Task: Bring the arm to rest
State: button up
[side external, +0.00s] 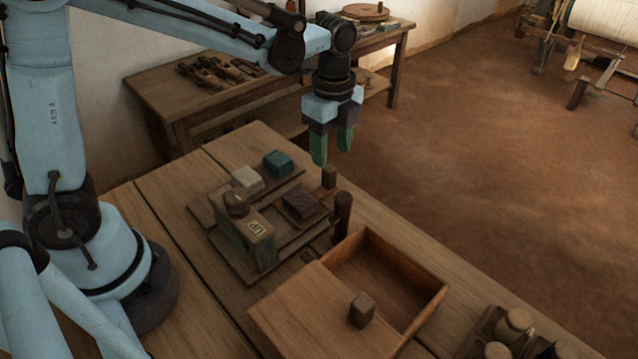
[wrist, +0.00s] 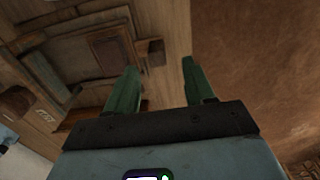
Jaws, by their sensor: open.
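My gripper (side external: 331,148) has two green fingers and hangs pointing down above the far edge of the wooden workbench (side external: 185,262). The fingers stand apart with nothing between them. In the wrist view my gripper (wrist: 158,88) also shows parted fingers, with the bench's edge and the brown floor (wrist: 250,60) beyond them. My gripper is above a small wooden peg (side external: 329,177) near that edge and appears clear of it.
An open box (side external: 425,306) with its lid slid partly off stands at the front. Left of it are a block marked "UP" (side external: 259,228), a teal block (side external: 278,162) and a dark post (side external: 342,212). Jars (side external: 515,322) stand front right. A tool-laden side table (side external: 150,88) stands behind.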

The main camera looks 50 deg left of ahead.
jog(key=s+a+r+n+t, duration=0.2)
jog(key=s+n, duration=0.3)
jog(key=n, duration=0.4)
jog(key=s+a+r+n+t, duration=0.3)
jog(key=s+n+t, duration=0.2)
jog(key=n, duration=0.4)
jog(key=shift+s+a, duration=0.2)
jog(key=shift+a, duration=0.05)
